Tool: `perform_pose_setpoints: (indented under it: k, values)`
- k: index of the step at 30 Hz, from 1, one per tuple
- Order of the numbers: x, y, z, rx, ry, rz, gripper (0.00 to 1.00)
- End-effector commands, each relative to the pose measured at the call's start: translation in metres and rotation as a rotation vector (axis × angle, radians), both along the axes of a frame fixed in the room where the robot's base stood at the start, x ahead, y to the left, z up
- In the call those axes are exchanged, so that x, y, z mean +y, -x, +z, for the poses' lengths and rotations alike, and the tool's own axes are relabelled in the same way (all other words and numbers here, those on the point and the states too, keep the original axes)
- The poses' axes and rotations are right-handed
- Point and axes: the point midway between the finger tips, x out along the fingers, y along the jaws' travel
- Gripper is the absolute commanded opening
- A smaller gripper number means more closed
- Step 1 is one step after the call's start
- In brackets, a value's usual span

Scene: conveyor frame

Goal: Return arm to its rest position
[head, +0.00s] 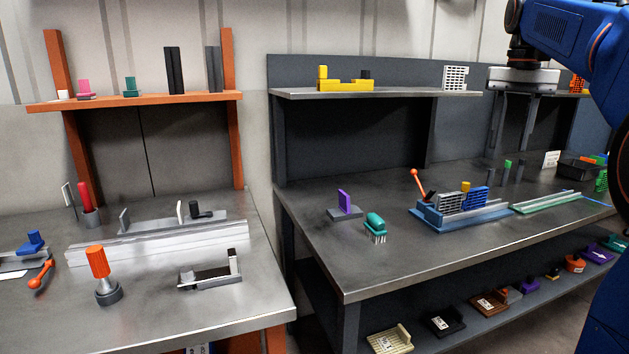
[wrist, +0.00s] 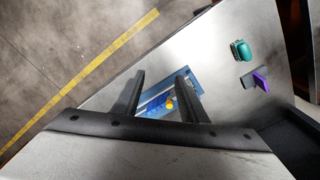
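My gripper (head: 513,125) hangs at the upper right of the head view, fingers pointing down, high over the right workbench (head: 320,245). Its two dark fingers stand apart with nothing held between them; the wrist view also shows my gripper (wrist: 160,80) open. My blue arm (head: 575,45) reaches in from the right edge. Below the fingers in the wrist view is a blue fixture (wrist: 186,80) with a yellow knob (wrist: 169,104); the blue fixture (head: 430,222) also stands on the bench in the head view.
A teal brush (head: 375,223) and a purple piece on a grey base (head: 344,203) lie on the right bench. A shelf (head: 410,93) runs behind. The left bench (head: 230,315) carries clamps and an orange-handled tool (head: 97,262). Several coloured parts sit on the lower shelf.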

Motion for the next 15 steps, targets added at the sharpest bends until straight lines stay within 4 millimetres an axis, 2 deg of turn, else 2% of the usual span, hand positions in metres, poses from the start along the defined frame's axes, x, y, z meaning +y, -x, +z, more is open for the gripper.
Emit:
perform_pose_setpoints:
  k: [11,15]
  values:
    - [0.029,0.034,-0.025,-0.05,0.014,0.057,0.39]
    - [0.047,0.059,-0.045,-0.084,0.024,0.094,0.39]
